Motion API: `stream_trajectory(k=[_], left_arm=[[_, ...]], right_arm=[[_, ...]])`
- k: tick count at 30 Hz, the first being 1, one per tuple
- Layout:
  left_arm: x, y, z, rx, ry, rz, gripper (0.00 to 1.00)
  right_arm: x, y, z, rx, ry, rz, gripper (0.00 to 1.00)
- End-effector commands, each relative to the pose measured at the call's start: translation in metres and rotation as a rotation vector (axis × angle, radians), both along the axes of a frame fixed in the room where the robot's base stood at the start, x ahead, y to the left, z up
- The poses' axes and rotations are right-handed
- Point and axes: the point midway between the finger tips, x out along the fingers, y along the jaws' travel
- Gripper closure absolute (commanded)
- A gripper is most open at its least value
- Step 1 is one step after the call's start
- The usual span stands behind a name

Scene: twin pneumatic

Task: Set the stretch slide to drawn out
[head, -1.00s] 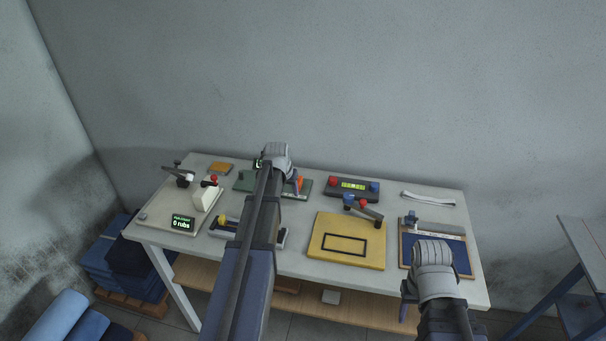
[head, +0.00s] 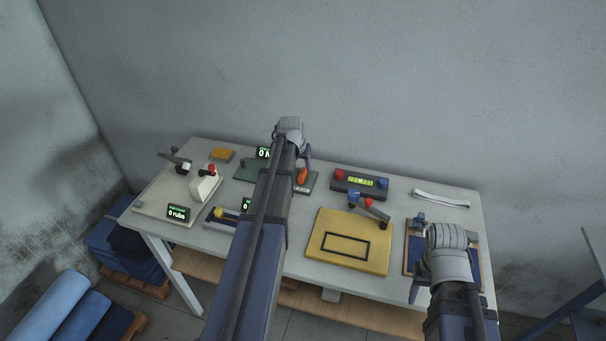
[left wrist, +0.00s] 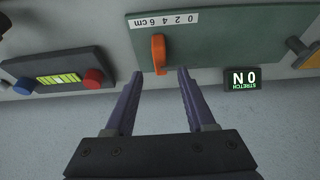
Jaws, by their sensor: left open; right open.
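The stretch slide is a green board (head: 247,170) at the back of the table, also in the left wrist view (left wrist: 235,35). Its orange handle (left wrist: 158,54) sits near a white centimetre scale (left wrist: 163,20). The stretch display (left wrist: 241,79) reads 0 N. My left gripper (left wrist: 159,73) is open and empty. In the left wrist view the handle's near end lies between the fingertips; contact cannot be told. In the head view my left arm hides part of the board, and the handle (head: 302,175) shows beside a finger. My right gripper (head: 414,290) is open, over the blue board.
A dark box (head: 360,185) with red and blue knobs stands right of the slide. A yellow pad (head: 335,250), a blue board (head: 413,250) and a white strip (head: 441,199) lie to the right. A rub counter (head: 178,212) stands at the left.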

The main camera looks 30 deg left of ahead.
Motion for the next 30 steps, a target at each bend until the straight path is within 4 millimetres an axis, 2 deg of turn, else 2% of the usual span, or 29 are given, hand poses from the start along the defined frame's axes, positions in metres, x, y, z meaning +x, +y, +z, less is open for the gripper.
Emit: stream_trajectory(k=[1,9,15,26,30], left_arm=[[0.003,0.001,-0.009,0.0,0.0,0.0,0.45],[0.015,0.004,-0.042,0.0,0.0,0.0,0.45],[0.024,0.006,-0.061,0.0,0.0,0.0,0.45],[0.025,0.006,-0.063,0.0,0.0,0.0,0.45],[0.025,0.006,-0.063,0.0,0.0,0.0,0.6]], right_arm=[[0.0,0.0,-0.009,0.0,0.0,0.0,0.5],[0.0,0.0,-0.042,0.0,0.0,0.0,0.5],[0.0,0.0,-0.061,0.0,0.0,0.0,0.5],[0.0,0.0,-0.063,0.0,0.0,0.0,0.5],[0.0,0.0,-0.063,0.0,0.0,0.0,0.5]])
